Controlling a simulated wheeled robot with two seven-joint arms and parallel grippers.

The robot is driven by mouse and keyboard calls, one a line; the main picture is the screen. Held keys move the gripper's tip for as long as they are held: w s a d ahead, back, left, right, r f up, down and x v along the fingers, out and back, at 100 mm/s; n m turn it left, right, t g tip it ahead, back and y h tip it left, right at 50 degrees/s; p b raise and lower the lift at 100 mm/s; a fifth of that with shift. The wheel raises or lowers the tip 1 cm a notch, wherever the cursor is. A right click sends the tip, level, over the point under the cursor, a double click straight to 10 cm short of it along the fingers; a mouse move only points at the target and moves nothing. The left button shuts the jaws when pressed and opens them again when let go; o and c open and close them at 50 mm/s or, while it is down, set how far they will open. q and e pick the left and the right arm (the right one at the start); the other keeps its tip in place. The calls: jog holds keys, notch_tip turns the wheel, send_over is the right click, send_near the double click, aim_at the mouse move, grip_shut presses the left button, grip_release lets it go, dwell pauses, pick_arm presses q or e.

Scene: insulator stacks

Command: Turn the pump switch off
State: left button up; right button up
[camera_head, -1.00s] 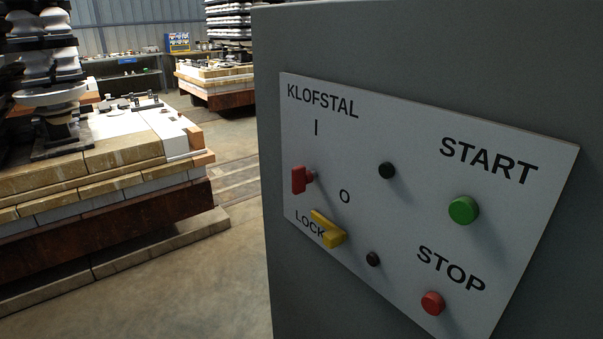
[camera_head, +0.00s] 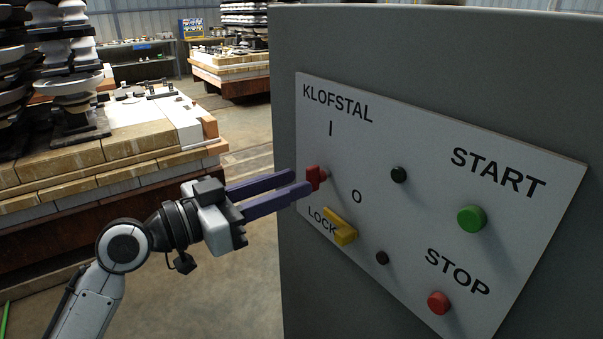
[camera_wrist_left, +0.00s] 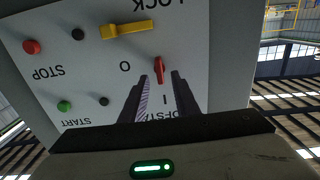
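The red switch (camera_head: 314,177) sits on the white panel (camera_head: 400,215) below the "I" mark, with the "O" mark to its lower right. Its handle looks upright, towards the "I". My left gripper (camera_head: 303,183) points at the switch, its two purple fingers apart and their tips close to it. In the left wrist view, upside down, the red switch (camera_wrist_left: 159,69) shows just beyond the gap between the open fingers (camera_wrist_left: 161,80). I cannot tell whether a finger touches it. My right gripper is not in view.
A yellow lock lever (camera_head: 341,227) is just below the switch. The panel also carries a green START button (camera_head: 471,218), a red STOP button (camera_head: 438,302) and two black knobs. The grey cabinet (camera_head: 430,40) fills the right. Loaded pallets (camera_head: 110,150) stand at left.

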aim_at(318, 177)
pick_arm(q)
jog(key=shift+x, duration=1.7)
jog(key=shift+c, duration=0.3)
grip_shut()
